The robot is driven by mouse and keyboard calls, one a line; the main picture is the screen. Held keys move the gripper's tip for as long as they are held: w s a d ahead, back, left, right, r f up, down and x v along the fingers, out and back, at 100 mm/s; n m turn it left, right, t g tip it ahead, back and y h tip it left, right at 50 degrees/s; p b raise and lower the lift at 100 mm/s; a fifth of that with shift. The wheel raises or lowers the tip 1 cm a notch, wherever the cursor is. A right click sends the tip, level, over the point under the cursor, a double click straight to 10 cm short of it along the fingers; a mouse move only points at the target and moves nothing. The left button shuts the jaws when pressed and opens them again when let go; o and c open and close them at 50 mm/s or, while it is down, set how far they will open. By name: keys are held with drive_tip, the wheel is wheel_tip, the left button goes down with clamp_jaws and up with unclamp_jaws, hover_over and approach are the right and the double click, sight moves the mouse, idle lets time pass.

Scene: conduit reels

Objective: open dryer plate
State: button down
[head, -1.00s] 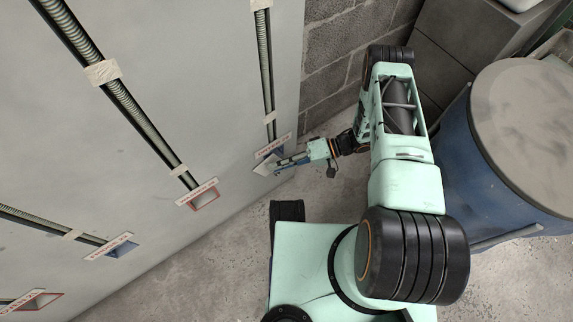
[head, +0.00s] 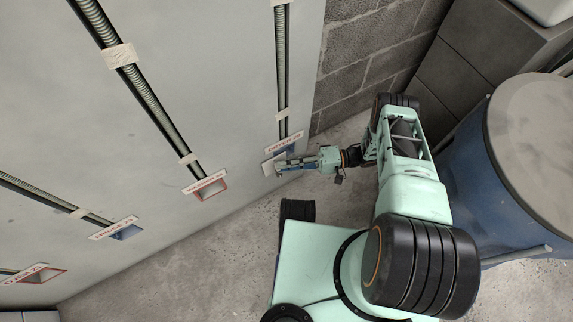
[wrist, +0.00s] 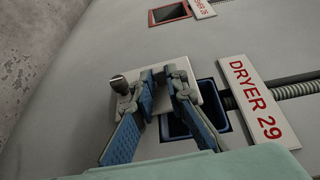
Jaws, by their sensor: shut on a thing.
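The white dryer plate (wrist: 208,97) stands at a blue-framed opening (wrist: 239,117) beside a sign reading "DRYER 29" (wrist: 257,100). Part of the dark opening shows uncovered past the plate's edge. A metal knob (wrist: 119,84) shows at the plate's left side. My gripper (wrist: 160,78) is shut on the plate, its two blue fingers reaching up to it. In the head view the plate (head: 268,167) is small and pale at the wall's right end, with my gripper (head: 281,165) against it. The fingers hide part of the plate.
Other wall openings have red frames (head: 209,190) or blue frames (head: 126,233), with conduits running to them. A blue drum with a grey lid (head: 545,140) stands right of my arm. Bare concrete floor (head: 190,260) lies along the wall.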

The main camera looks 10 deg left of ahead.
drive_tip(key=shift+a, duration=0.1)
drive_tip(key=c, duration=1.9)
unclamp_jaws()
drive_tip(key=shift+c, duration=0.2)
drive_tip(key=v, duration=1.2)
drive_tip(key=shift+r, duration=0.1)
